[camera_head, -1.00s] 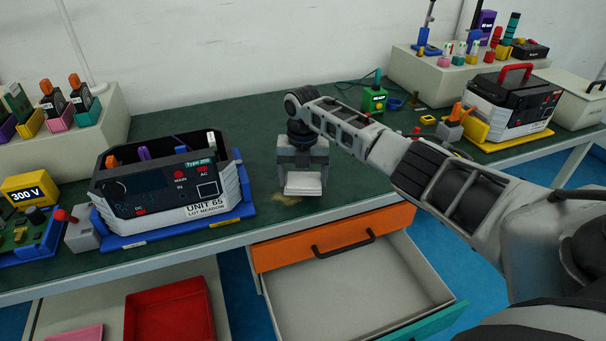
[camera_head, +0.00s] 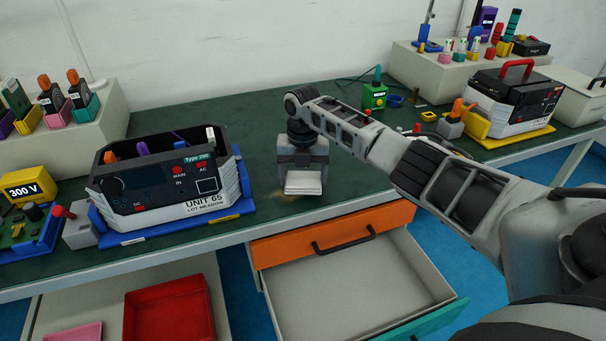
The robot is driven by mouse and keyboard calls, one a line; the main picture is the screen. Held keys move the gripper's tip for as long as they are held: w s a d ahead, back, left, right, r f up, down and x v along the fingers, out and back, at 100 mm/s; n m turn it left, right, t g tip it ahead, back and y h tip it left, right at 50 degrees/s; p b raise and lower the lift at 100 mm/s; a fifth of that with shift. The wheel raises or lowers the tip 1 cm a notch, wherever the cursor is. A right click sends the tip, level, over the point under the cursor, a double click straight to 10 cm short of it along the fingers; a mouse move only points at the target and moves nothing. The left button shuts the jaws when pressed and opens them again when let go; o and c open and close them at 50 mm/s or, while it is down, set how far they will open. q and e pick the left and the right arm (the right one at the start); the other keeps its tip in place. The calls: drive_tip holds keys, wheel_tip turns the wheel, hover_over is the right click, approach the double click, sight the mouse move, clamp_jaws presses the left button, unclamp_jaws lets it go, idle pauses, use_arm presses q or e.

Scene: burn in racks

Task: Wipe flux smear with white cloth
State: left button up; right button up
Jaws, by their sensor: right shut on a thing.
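My right gripper (camera_head: 303,166) points down at the green bench top, near its front edge, and is shut on the white cloth (camera_head: 303,183). The cloth looks like a small folded white pad at the fingertips, at or just above the bench surface; I cannot tell whether it touches. A faint yellowish flux smear (camera_head: 284,195) shows on the bench just left of the cloth. The gripper and cloth may hide part of it. My left gripper is not in view.
Unit 65 (camera_head: 165,206), an open-topped case on a blue tray, stands close left of the gripper. Green box (camera_head: 374,97) stands behind. A second unit (camera_head: 513,100) sits at right on a yellow tray.

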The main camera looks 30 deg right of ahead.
drive_tip(key=shift+f+b, duration=0.45)
drive_tip(key=shift+f, duration=0.4)
drive_tip(key=shift+a+r, duration=0.1)
